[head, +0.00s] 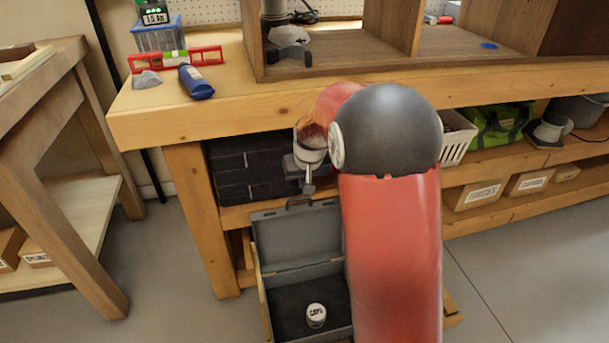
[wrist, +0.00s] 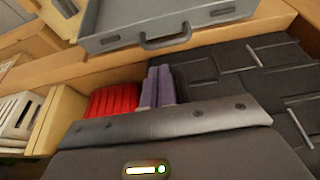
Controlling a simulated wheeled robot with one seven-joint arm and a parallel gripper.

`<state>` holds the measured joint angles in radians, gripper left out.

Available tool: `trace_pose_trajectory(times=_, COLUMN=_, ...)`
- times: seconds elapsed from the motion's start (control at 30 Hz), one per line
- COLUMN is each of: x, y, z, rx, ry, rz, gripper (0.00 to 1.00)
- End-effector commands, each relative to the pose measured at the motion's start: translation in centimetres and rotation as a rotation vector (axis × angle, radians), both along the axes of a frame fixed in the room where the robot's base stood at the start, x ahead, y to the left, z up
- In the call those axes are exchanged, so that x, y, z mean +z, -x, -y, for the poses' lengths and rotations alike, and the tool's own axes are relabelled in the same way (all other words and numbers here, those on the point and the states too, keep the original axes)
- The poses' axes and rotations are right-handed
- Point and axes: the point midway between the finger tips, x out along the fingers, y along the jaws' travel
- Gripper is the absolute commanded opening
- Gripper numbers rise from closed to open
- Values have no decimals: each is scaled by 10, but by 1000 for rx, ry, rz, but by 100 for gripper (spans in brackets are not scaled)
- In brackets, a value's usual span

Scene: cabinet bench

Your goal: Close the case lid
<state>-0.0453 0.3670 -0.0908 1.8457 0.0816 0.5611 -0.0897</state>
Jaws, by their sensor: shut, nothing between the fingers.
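The grey case (head: 336,283) stands open below the bench front, with a dark lining in its base. Its lid (head: 290,236) is raised roughly upright at the back, with a handle (head: 299,203) on its top edge. The lid (wrist: 155,17) and its handle (wrist: 166,40) also show at the top of the wrist view. My gripper (head: 308,187) is shut and empty, pointing down just above the lid's handle. Its closed fingers (wrist: 157,86) appear in the wrist view, apart from the handle. My arm hides the right side of the case.
A white-topped jar (head: 316,315) sits inside the case. Black boxes (head: 240,172) fill the shelf behind my gripper. A red bin (wrist: 112,99) shows near the fingers. The bench top (head: 225,105) is above, and open floor (head: 195,305) lies left of the case.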

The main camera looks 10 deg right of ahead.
Motion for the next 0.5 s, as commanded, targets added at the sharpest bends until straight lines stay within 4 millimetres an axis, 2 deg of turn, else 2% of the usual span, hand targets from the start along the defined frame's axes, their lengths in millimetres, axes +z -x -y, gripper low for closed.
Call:
trace_pose_trajectory(times=0.03, x=-11, y=-3, z=0, rx=0, ry=0, rz=-4, gripper=0)
trace_pose_trajectory(times=0.2, x=-34, y=-13, z=0, rx=1, ry=1, rz=-2, gripper=0)
trace_pose_trajectory(times=0.5, x=-48, y=-19, z=0, rx=0, ry=0, rz=1, gripper=0)
